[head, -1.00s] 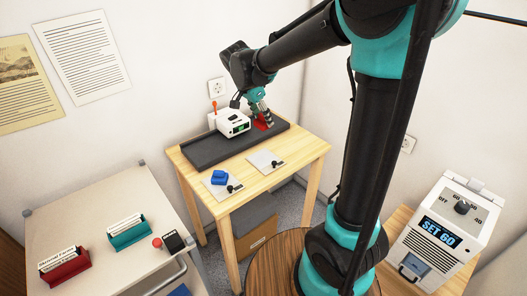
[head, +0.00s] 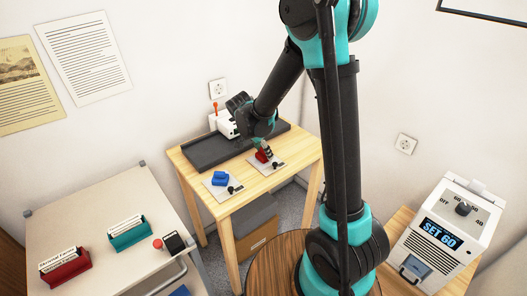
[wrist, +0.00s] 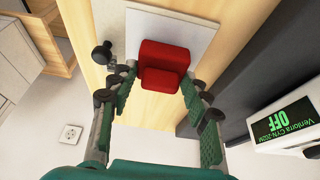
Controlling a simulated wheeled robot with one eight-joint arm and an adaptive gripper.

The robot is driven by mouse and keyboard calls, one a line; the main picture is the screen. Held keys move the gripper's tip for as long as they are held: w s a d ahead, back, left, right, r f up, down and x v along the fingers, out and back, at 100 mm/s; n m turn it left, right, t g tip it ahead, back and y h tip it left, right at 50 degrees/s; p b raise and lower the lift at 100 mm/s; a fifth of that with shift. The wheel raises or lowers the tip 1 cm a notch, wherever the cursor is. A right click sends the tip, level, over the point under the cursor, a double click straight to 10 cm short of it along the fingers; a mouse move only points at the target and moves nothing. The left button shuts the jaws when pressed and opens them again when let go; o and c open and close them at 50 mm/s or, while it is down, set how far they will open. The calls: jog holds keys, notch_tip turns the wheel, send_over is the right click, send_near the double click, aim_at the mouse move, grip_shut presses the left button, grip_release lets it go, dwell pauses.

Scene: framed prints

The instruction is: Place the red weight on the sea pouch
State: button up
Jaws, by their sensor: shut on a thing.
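The red weight (head: 263,155) is a small stepped block. In the wrist view the red weight (wrist: 165,62) sits between my fingertips. My gripper (head: 265,150) is shut on it, fingers at its sides (wrist: 161,92). It is over the right-hand flat white pouch (head: 269,168) on the wooden table; the white pouch also shows behind the weight in the wrist view (wrist: 205,35). I cannot tell whether the weight touches it. A second white pouch (head: 212,188) at the left carries a blue weight (head: 220,178). No marking shows which pouch is the sea one.
A dark tray (head: 205,154) runs along the table's back, with a white device (head: 226,124) on it; its display (wrist: 283,122) reads OFF. A black knob (head: 279,164) stands at the right pouch. Bare wood (head: 300,153) lies right of that pouch.

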jog(key=shift+f, duration=0.1)
jog(key=o, duration=1.5)
jog(key=v, duration=1.1)
jog(key=shift+s+d+f+n+t+y, duration=0.25)
jog(key=shift+s+d+f+n+y, duration=0.4)
jog(key=shift+s+d+f+n, duration=1.7)
jog(key=shift+s+d+f+n+t+y, duration=0.25)
jog(key=shift+s+d+n+y, duration=0.7)
jog(key=shift+s+d, duration=2.8)
jog(key=shift+s+d+f+n+t+y, duration=0.25)
jog(key=shift+s+d+f+n, duration=1.15)
jog(key=shift+s+d+n, duration=1.2)
jog(key=shift+s+d+m, duration=0.3)
jog(key=shift+s+m, duration=0.2)
